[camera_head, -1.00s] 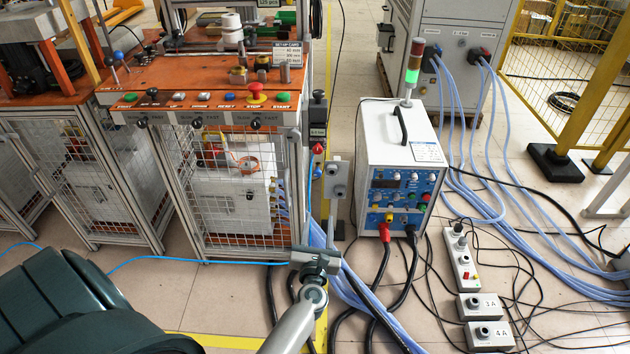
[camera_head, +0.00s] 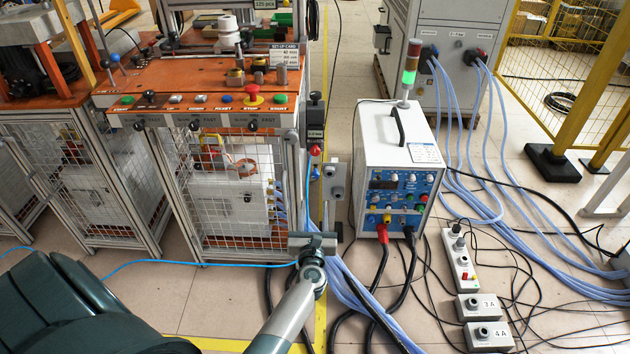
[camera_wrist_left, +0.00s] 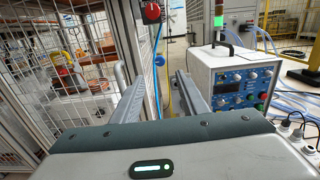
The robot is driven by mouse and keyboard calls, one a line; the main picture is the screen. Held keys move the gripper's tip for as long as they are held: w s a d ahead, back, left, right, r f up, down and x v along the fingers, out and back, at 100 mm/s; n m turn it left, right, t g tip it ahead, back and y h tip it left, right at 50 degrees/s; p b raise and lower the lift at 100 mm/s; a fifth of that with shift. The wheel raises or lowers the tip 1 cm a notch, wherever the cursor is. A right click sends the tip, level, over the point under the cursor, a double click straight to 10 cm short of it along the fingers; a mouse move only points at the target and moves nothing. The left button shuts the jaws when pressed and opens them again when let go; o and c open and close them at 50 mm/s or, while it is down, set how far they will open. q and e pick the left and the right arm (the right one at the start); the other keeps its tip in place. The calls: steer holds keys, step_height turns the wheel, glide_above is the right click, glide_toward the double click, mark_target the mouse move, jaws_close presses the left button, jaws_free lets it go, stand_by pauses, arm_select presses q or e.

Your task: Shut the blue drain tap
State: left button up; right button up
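A small blue part (camera_head: 315,172), which may be the blue drain tap, shows at the right side of the caged machine, below a red knob (camera_head: 315,150). It is too small to tell whether it is open or shut. The red knob also shows in the left wrist view (camera_wrist_left: 152,11). My left gripper (camera_head: 313,240) is in front of the machine's right corner, lower in the picture than the blue part and apart from it. In the left wrist view its two fingers (camera_wrist_left: 153,88) are spread with nothing between them. My right gripper is not in view.
The mesh-sided machine (camera_head: 225,195) stands left of my gripper. Cables (camera_head: 375,300) run over the floor on the right. A blue hose (camera_head: 190,262) crosses the floor on the left.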

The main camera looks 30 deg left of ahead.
mark_target(315, 176)
arm_select(q)
steer(key=b+x, duration=0.1)
steer(key=x, duration=1)
steer(key=shift+w+a, duration=0.2)
steer(key=shift+w, duration=0.05)
steer(key=shift+w+a, duration=0.3)
steer(key=shift+w, duration=0.15)
steer(key=shift+w+a, duration=0.1)
steer(key=shift+w, duration=0.05)
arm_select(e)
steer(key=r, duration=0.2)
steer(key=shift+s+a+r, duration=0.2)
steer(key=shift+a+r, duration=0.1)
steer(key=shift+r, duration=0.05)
arm_select(q)
jaws_close()
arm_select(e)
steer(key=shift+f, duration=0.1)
